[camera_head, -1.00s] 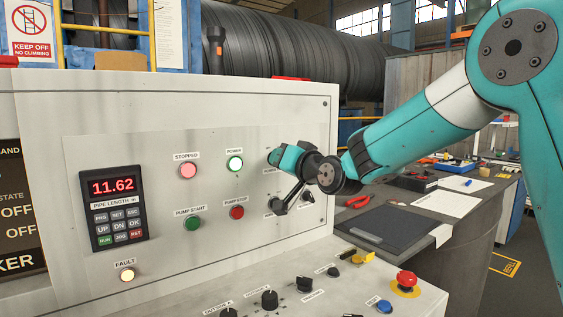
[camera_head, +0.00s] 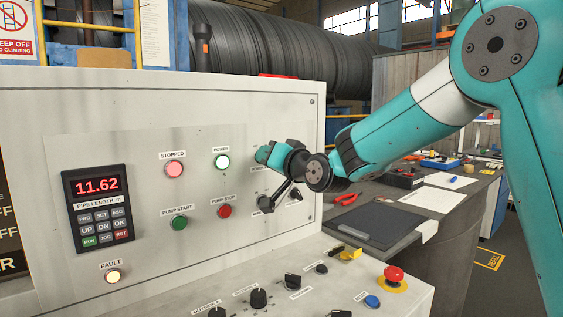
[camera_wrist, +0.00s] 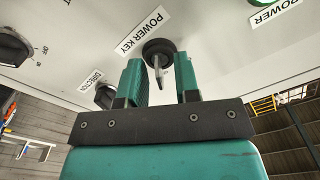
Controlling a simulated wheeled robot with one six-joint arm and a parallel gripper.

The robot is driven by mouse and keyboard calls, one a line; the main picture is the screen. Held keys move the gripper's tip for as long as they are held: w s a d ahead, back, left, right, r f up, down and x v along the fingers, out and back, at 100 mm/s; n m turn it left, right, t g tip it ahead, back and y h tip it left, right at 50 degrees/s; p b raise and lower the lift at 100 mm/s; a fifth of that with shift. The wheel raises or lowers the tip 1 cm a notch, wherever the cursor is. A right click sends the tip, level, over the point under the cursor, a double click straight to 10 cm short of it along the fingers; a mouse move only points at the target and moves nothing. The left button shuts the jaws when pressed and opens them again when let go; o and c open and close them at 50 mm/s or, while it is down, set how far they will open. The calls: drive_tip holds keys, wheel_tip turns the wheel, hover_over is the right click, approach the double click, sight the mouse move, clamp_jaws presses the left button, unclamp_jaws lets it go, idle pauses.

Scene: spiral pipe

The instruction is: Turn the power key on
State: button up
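The power key (camera_wrist: 158,66) is a small metal key in a round black switch, beside the "POWER KEY" label (camera_wrist: 141,30) in the wrist view. My gripper (camera_wrist: 158,61) is open, with its green fingers on either side of the key and visible gaps between. I cannot tell how deep the fingers reach along the key. In the head view my arm's end covers the power key on the grey control panel (camera_head: 240,115).
The direction knob (camera_wrist: 104,96) is close to the gripper's left finger in the wrist view. The red display (camera_head: 97,186) reads 11.62. The stopped lamp (camera_head: 174,170) glows pink-red, and the fault lamp (camera_head: 113,277) glows pale. A red emergency button (camera_head: 393,274) stands on the lower console.

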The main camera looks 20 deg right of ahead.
drive_tip(key=b+v, duration=0.3)
drive_tip(key=v, duration=1.4)
drive_tip(key=s+a+f+n+g+y, duration=0.2)
drive_tip(key=s+a+f+n+g, duration=0.3)
drive_tip(key=s+a+f+g, duration=0.45)
drive_tip(key=s+a+f+n+g+h, duration=0.1)
drive_tip(key=s+f+n+g, duration=0.1)
drive_tip(key=s+f+g, duration=0.3)
drive_tip(key=s+f+n+g+h, duration=0.2)
drive_tip(key=s+f, duration=0.1)
drive_tip(key=s, duration=0.4)
wheel_tip(320, 180, up, 14)
drive_tip(key=s+p, duration=0.1)
drive_tip(key=p, duration=1.2)
drive_tip(key=shift+s+n+g+p, duration=0.3)
drive_tip(key=shift+g, duration=0.05)
drive_tip(key=shift+d+f, duration=0.1)
drive_tip(key=shift+f, duration=0.05)
